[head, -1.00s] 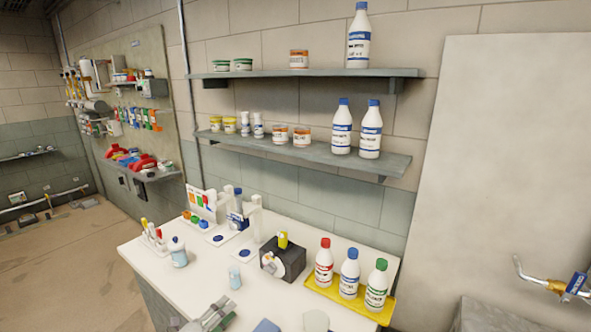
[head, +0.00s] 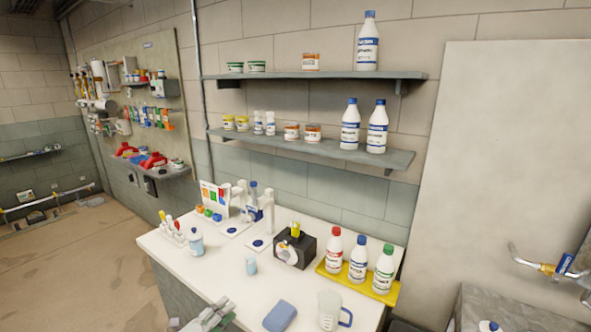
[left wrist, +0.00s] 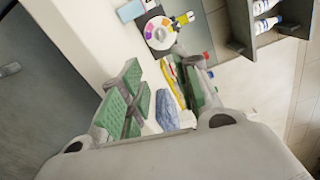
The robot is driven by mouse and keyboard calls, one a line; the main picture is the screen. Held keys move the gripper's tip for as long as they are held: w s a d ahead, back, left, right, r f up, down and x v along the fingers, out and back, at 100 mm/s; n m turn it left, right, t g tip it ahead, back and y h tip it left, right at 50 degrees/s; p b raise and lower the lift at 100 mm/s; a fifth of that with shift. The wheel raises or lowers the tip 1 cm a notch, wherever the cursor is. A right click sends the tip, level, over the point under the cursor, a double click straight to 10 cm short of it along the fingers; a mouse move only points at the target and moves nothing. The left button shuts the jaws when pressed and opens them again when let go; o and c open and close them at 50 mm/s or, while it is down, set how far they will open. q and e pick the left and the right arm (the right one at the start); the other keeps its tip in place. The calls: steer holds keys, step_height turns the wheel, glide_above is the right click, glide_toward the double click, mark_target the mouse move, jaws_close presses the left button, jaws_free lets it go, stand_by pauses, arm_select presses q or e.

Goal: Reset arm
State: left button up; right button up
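My left gripper (head: 214,314) shows at the bottom edge of the head view, over the front edge of the white bench (head: 180,265). In the left wrist view my left gripper (left wrist: 163,88) has its two green-padded fingers apart. Nothing is held between them; the bench and a blue cloth or sponge (left wrist: 167,110) show beyond the gap. The same blue item (head: 280,316) lies on the bench to the right of the gripper in the head view. My right arm and gripper are not seen.
A clear jug (head: 329,311) with a blue handle stands near the bench front. Three bottles stand on a yellow tray (head: 390,297). A black box (head: 295,252), a small blue cup (head: 251,267) and a white-blue bottle (head: 196,243) stand farther back. Shelves (head: 310,147) hang above.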

arm_select(q)
steer(key=s+a+f+n+g+y, duration=0.15)
steer(key=a+f+n+y, duration=0.65)
steer(key=a+f+n, duration=0.85)
steer(key=s+a+f+n+g+y, duration=0.1)
steer(key=s+a+f+g, duration=0.2)
steer(key=f, duration=0.4)
steer(key=s+a+f+n+y, duration=0.1)
steer(key=s+a+f, duration=0.2)
steer(key=s+f, duration=0.3)
steer(key=s+a+f+n+g+y, duration=0.1)
steer(key=s+a+f+g, duration=0.15)
steer(key=f, duration=0.55)
steer(key=s+d+f+n+g, duration=0.1)
steer(key=s+f+n+g, duration=0.1)
steer(key=s+f, duration=0.75)
steer(key=s+d+f+n+g, duration=0.15)
steer(key=s+f, duration=0.45)
steer(key=s, duration=0.6)
steer(key=s+d+f+g, duration=0.1)
steer(key=s+d+f, duration=0.1)
steer(key=s+d, duration=0.6)
steer(key=s+d+f+n+g+h, duration=0.1)
steer(key=s+d+f+g, duration=0.1)
steer(key=s+d, duration=0.6)
steer(key=shift+s+d+f, duration=0.3)
steer(key=shift+s+d, duration=0.1)
steer(key=shift+s, duration=0.1)
